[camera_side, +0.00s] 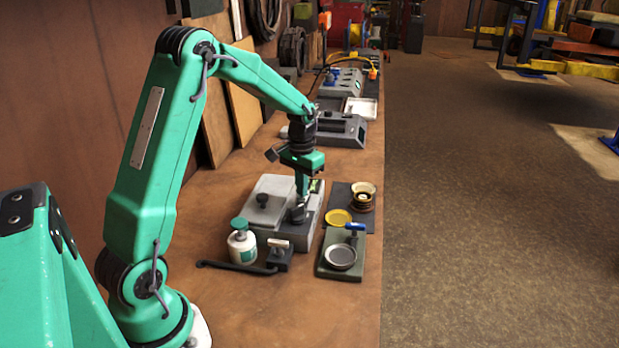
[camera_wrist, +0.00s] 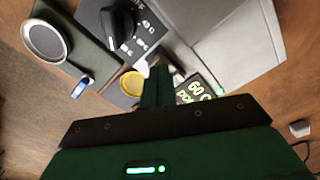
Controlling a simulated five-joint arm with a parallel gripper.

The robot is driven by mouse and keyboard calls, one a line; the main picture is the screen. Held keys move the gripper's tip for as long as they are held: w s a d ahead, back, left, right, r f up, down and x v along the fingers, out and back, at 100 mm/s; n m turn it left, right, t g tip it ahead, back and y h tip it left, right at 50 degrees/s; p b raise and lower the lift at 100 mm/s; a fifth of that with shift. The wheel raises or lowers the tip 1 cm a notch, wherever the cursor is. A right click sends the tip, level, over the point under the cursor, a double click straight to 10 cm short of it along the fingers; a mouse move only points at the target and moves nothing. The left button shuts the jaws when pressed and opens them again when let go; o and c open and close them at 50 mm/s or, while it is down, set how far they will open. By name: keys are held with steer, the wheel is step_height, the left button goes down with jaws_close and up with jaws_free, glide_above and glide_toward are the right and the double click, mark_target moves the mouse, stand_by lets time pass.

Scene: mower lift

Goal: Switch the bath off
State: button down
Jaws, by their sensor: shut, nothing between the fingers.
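The bath is a grey box (camera_side: 285,233) on the bench with a lid (camera_side: 257,199) that carries a dark knob. In the wrist view its grey top (camera_wrist: 235,45) is at upper right. Its dark panel shows a black dial (camera_wrist: 117,24) with pale marks beside it, and a lit green display (camera_wrist: 195,93) that seems to read 60 C, partly hidden by my gripper. My gripper (camera_side: 298,208) points down over the panel end of the bath. In the wrist view its fingers (camera_wrist: 158,75) are shut and empty, between the dial and the display. I cannot tell whether they touch the panel.
A white bottle with a green cap (camera_side: 242,246) and a small dark block (camera_side: 280,254) stand in front of the bath. A green stand with a round pan (camera_side: 341,257), a yellow dish (camera_side: 338,217) and a stacked cup (camera_side: 363,197) are to its right. Grey devices (camera_side: 340,130) stand behind.

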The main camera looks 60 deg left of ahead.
steer(key=shift+f, duration=0.5)
stand_by(0.4)
steer(key=shift+r, duration=3.55)
steer(key=shift+r, duration=0.15)
step_height(320, 180, up, 15)
stand_by(1.2)
steer(key=shift+d+r, duration=0.1)
